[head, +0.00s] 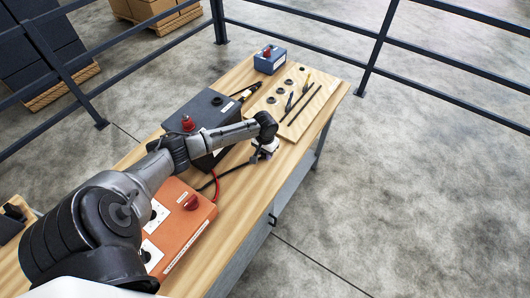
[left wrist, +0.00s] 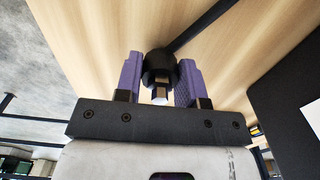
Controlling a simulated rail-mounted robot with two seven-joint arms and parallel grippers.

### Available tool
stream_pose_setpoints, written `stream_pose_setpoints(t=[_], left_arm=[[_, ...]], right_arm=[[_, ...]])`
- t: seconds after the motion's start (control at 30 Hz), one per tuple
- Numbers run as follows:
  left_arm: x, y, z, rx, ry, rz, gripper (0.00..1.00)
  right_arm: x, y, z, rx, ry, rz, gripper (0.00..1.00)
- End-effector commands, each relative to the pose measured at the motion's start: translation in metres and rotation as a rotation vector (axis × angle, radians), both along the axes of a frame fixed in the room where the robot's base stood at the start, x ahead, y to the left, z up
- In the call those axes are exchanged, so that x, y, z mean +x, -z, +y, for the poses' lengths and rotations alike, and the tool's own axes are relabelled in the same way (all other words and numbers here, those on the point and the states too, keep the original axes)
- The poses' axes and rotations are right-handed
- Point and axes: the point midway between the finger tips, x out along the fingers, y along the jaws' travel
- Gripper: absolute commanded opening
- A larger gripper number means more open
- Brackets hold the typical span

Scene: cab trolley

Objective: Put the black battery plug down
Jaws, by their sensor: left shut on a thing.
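My left gripper (head: 264,153) is over the right part of the wooden bench, beside the black box (head: 204,108). In the left wrist view its two purple fingers (left wrist: 160,80) are shut on the black battery plug (left wrist: 159,66), a round black body with a pale metal end. A black cable (left wrist: 200,27) leads away from the plug. In the head view the cable (head: 233,171) runs from the gripper toward the orange box, and the plug is too small to make out. I cannot tell whether the plug touches the bench. My right gripper is in neither view.
An orange box (head: 181,237) with a red knob stands on the near bench. A wooden board (head: 305,117) with rings and tools and a blue box (head: 270,66) are at the far end. Bare bench top (head: 238,205) lies along the right edge. Dark railings surround the area.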

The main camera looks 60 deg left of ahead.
Motion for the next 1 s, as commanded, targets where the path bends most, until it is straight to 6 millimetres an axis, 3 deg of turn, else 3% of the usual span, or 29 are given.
stream_pose_setpoints(t=[0.13, 0.17, 0.4, 0.73, 1.0], left_arm=[[0.000, 0.003, 0.000, 0.000, 0.000, 0.000, 0.00], [0.000, 0.003, 0.000, 0.000, 0.000, 0.000, 0.37], [0.000, 0.003, 0.000, 0.000, 0.000, 0.000, 0.60], [0.000, -0.001, 0.000, 0.001, 0.001, 0.000, 0.62], [0.000, -0.044, 0.001, 0.002, 0.001, -0.002, 0.62]], right_arm=[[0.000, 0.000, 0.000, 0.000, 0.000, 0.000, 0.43], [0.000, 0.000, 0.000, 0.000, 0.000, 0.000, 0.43], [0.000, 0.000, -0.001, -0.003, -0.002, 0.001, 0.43], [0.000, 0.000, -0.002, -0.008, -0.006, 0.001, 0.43], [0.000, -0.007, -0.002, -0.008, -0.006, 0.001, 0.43]])
